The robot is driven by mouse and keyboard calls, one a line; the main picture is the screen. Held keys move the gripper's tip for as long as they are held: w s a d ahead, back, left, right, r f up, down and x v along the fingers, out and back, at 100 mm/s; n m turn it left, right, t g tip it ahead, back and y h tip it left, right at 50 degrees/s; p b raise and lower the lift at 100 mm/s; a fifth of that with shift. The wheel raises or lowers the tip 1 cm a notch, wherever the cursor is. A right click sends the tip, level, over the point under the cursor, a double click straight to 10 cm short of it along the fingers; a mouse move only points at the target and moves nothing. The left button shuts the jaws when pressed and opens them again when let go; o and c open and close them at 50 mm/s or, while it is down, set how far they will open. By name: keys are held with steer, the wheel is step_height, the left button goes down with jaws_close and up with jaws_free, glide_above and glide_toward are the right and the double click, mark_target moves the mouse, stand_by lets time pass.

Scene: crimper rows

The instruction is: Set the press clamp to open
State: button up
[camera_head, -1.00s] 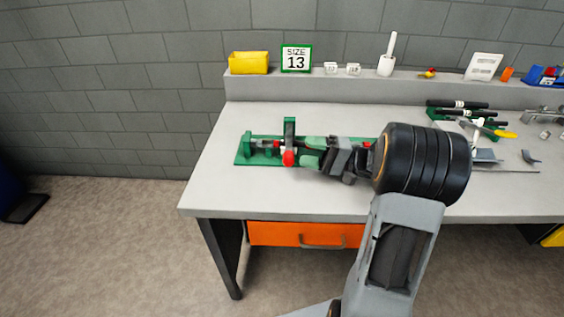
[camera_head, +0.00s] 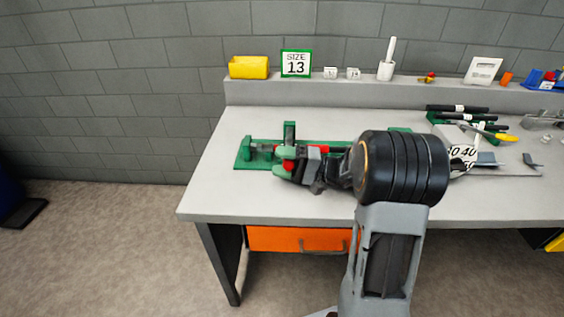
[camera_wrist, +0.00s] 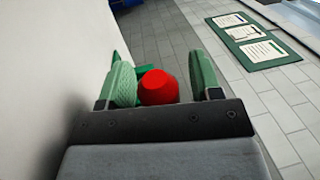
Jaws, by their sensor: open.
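The press clamp (camera_head: 246,160) is a green fixture lying along the bench, with an upright green post (camera_head: 289,131) near its left end. Its red knob (camera_wrist: 159,88) shows in the wrist view between the two green fingers of my gripper (camera_wrist: 163,80). The fingers are open, one on each side of the knob; the left one looks nearer to it, and a gap shows on the right. In the head view my gripper (camera_head: 282,165) is at the clamp just below the post and hides much of the knob and the clamp's middle.
A ledge at the back holds a yellow bin (camera_head: 248,67), a "SIZE 13" sign (camera_head: 296,63) and a white cup (camera_head: 385,71). Black-handled tools (camera_head: 457,108) lie at the right. The front left of the bench top is clear.

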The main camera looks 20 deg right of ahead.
jaws_close()
stand_by(0.4)
